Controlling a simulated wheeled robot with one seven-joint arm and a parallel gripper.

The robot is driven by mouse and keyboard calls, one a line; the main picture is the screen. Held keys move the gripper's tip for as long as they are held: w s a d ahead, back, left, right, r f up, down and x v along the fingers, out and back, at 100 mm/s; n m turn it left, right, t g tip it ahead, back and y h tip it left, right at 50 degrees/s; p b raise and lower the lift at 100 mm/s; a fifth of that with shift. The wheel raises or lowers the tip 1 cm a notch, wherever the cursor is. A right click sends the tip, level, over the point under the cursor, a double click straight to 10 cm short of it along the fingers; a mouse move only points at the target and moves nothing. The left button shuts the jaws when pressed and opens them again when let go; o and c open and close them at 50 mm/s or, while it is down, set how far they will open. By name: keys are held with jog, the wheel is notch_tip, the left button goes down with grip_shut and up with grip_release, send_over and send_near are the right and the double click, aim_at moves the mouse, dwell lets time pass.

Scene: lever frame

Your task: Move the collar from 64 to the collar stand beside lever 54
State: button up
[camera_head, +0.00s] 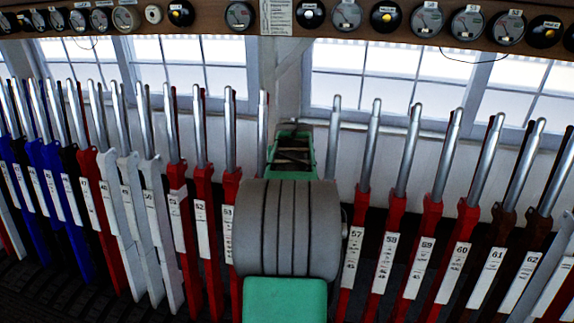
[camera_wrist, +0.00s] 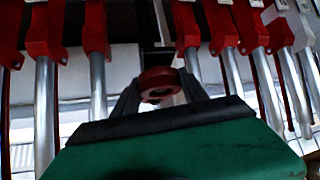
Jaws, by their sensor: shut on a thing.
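A dark red ring-shaped collar (camera_wrist: 158,78) is held between the dark fingers of my gripper (camera_wrist: 158,90) in the wrist view. The gripper is shut on it. In the head view my grey and green arm reaches toward the middle of the lever row, and the collar and fingertips are hidden behind it. Just left of the arm, the steel handle (camera_head: 262,120) right of lever 53 (camera_head: 229,130) shows only its top. It is probably lever 54, but its number plate is hidden. I cannot make out the collar stand. Lever 64 cannot be identified.
Tall levers with steel handles stand close together on both sides of my arm. Lever 57 (camera_head: 353,248) is just to its right, and a steel handle (camera_head: 334,135) rises close beside it. A wooden shelf (camera_head: 210,15) with gauges runs above, with windows behind.

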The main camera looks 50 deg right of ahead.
jog(key=shift+f, duration=0.25)
jog(key=o, duration=1.5)
jog(key=shift+r, duration=0.1)
jog(key=p+v, duration=0.1)
jog(key=v, duration=0.8)
